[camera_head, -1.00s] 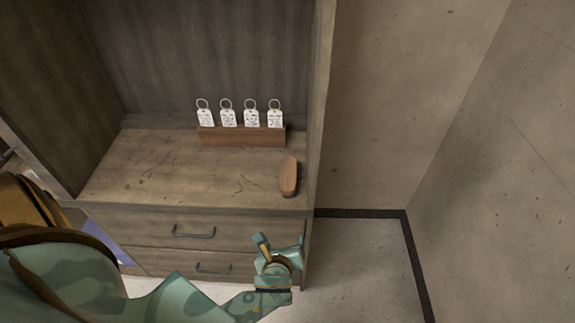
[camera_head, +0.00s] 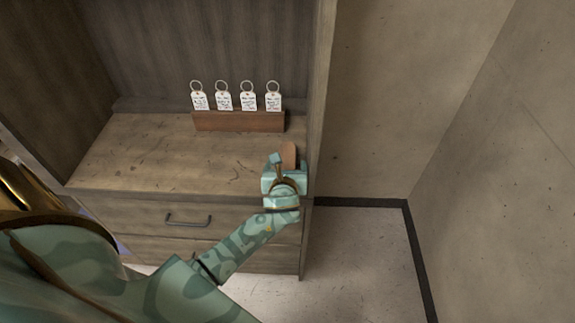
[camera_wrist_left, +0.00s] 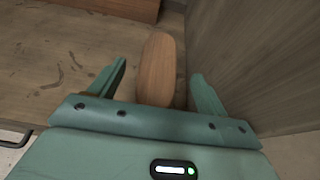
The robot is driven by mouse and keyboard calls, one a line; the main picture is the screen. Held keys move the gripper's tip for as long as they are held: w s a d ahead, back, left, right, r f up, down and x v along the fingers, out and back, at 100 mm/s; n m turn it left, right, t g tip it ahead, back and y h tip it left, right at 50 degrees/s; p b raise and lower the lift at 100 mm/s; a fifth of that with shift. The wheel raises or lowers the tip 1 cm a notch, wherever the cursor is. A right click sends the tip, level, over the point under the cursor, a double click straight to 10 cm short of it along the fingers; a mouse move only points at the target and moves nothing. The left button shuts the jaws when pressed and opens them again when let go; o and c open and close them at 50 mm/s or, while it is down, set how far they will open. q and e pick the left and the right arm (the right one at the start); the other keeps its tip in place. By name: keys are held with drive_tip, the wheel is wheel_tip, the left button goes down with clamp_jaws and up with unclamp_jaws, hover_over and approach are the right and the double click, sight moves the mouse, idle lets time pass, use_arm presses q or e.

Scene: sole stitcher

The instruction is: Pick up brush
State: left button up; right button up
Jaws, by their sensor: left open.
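The brush (camera_head: 289,155) is a brown, wood-coloured oblong block lying near the right end of the cabinet shelf. In the head view its near part is hidden behind my left gripper (camera_head: 288,168). In the left wrist view the brush (camera_wrist_left: 157,70) stands out between the two fingers of my left gripper (camera_wrist_left: 158,85). The fingers are open, one on each side, with visible gaps to the brush. My right gripper is not in view.
The shelf (camera_head: 150,150) carries a wooden block (camera_head: 238,121) with several white tags (camera_head: 248,100) at the back. The cabinet's right side wall (camera_wrist_left: 250,60) stands close beside my right-hand finger in the wrist view. A drawer handle (camera_head: 188,221) is below. The shelf's left is clear.

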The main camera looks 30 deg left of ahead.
sight(287, 162)
use_arm(q)
drive_tip(key=x, duration=0.2)
drive_tip(key=b+x, duration=0.1)
drive_tip(key=shift+w+a+f, duration=0.1)
drive_tip(key=shift+w+f, duration=0.05)
drive_tip(key=shift+f, duration=0.4)
drive_tip(key=shift+r, duration=0.15)
drive_tip(key=c, duration=1.1)
